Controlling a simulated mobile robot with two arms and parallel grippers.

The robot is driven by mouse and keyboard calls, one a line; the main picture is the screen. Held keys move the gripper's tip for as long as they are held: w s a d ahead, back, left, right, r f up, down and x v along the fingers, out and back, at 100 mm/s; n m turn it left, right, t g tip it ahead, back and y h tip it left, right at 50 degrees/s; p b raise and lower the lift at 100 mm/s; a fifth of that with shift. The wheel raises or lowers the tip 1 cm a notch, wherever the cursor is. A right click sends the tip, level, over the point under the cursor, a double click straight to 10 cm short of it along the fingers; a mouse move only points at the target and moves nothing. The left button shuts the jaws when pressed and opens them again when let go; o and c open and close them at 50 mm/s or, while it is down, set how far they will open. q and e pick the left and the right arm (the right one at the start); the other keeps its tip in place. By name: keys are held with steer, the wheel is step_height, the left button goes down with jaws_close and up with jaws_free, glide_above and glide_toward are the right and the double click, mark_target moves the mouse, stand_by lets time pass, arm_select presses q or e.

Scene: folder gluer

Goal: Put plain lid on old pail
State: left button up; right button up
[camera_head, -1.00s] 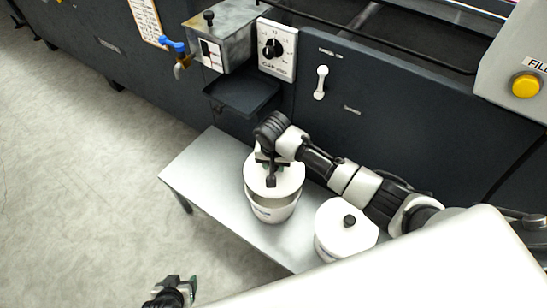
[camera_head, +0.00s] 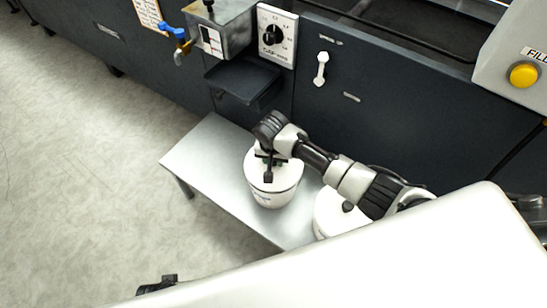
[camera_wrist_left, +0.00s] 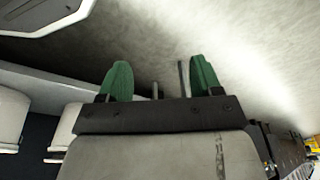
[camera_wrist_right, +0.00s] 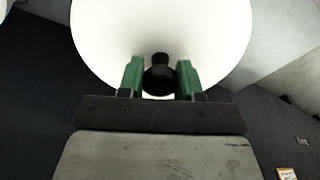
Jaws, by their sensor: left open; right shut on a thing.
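A white pail (camera_head: 273,199) stands upright on the grey metal bench. The plain white lid (camera_head: 287,170) is at its top and covers its mouth; it looks level, and I cannot tell whether it is fully seated. My right gripper (camera_head: 268,170) is above the lid, shut on its black knob. In the right wrist view, the lid (camera_wrist_right: 160,25) fills the top, with the knob (camera_wrist_right: 159,78) between the green fingers (camera_wrist_right: 160,75). My left gripper (camera_wrist_left: 160,82) is open and empty, away from the pails; only a dark bit shows low in the head view.
A second white pail (camera_head: 324,217) with a black-knobbed lid stands to the right on the bench (camera_head: 205,160), partly hidden by my body and arm. The dark machine with a dial panel (camera_head: 277,38) and black tray (camera_head: 243,80) rises behind. The bench's left end is clear.

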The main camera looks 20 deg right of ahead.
steer(key=shift+f+b, duration=0.1)
steer(key=shift+b, duration=0.45)
arm_select(q)
steer(key=shift+w+r, duration=0.2)
steer(key=shift+r, duration=0.7)
steer(key=shift+w+r, duration=0.2)
steer(key=shift+r, duration=0.7)
steer(key=shift+w+r, duration=0.2)
steer(key=shift+r, duration=0.7)
arm_select(e)
steer(key=shift+f, duration=0.8)
arm_select(q)
steer(key=shift+d, duration=0.1)
arm_select(e)
steer(key=o, duration=1)
